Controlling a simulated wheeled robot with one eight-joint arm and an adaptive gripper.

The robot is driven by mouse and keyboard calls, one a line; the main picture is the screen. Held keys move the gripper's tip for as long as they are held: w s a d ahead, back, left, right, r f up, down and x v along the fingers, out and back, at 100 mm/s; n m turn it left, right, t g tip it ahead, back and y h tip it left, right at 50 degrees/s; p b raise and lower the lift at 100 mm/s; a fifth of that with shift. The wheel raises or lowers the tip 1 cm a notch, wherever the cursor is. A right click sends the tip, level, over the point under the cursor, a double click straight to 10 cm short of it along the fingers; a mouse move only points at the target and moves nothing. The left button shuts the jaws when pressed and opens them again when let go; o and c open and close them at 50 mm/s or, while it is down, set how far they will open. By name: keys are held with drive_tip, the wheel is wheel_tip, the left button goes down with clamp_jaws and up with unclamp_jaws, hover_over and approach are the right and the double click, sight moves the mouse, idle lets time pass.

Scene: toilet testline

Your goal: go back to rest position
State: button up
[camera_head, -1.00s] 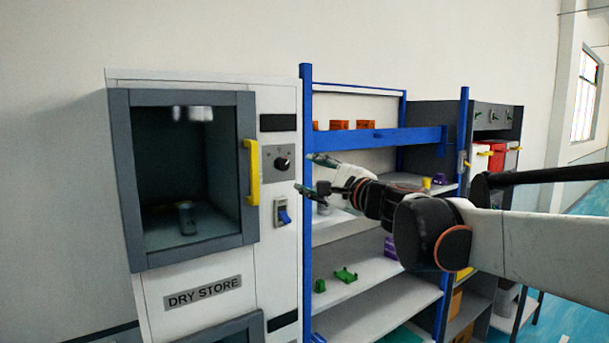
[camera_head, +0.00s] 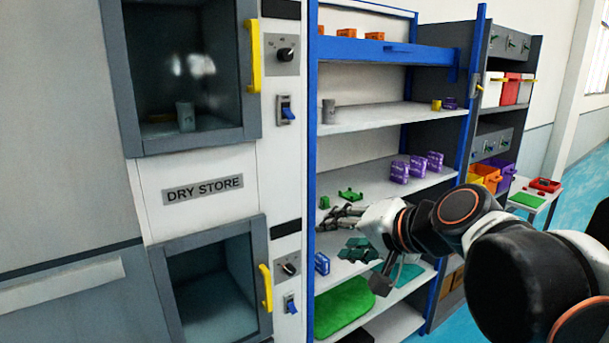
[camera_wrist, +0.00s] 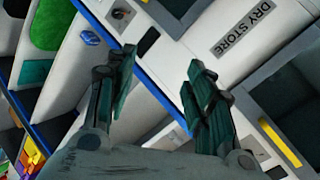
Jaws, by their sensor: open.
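My gripper (camera_head: 345,232) is in front of the lower shelves of the blue-framed rack, at the end of my white and black arm, which reaches in from the right. In the wrist view my gripper (camera_wrist: 160,95) shows two dark green fingers spread apart with nothing between them. Behind the fingers are the rack's blue upright and the white dry store cabinet (camera_wrist: 205,20). The dry store cabinet (camera_head: 205,215) stands to the left of my gripper in the head view. My arm hides part of the lower shelves.
The blue-framed rack (camera_head: 385,53) holds several purple boxes (camera_head: 417,166), a grey cup (camera_head: 328,111) and green parts (camera_head: 350,195). The cabinet doors have yellow handles (camera_head: 254,55). A grey cylinder (camera_head: 186,116) stands inside the upper compartment. A small table (camera_head: 530,202) stands at the right.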

drive_tip(key=s+d+f+n+g+h+b, duration=0.1)
drive_tip(key=s+d+f+b, duration=0.4)
drive_tip(key=f, duration=0.9)
drive_tip(key=s+d+f+n+g+h+b, duration=0.2)
drive_tip(key=s+d+f+n+h+b, duration=0.2)
drive_tip(key=f, duration=0.9)
drive_tip(key=s+d+h+b, duration=0.2)
drive_tip(key=s+d, duration=0.2)
drive_tip(key=s, duration=0.2)
drive_tip(key=shift+s+f+n, duration=0.15)
drive_tip(key=shift+f+n, duration=0.15)
drive_tip(key=shift+f, duration=0.1)
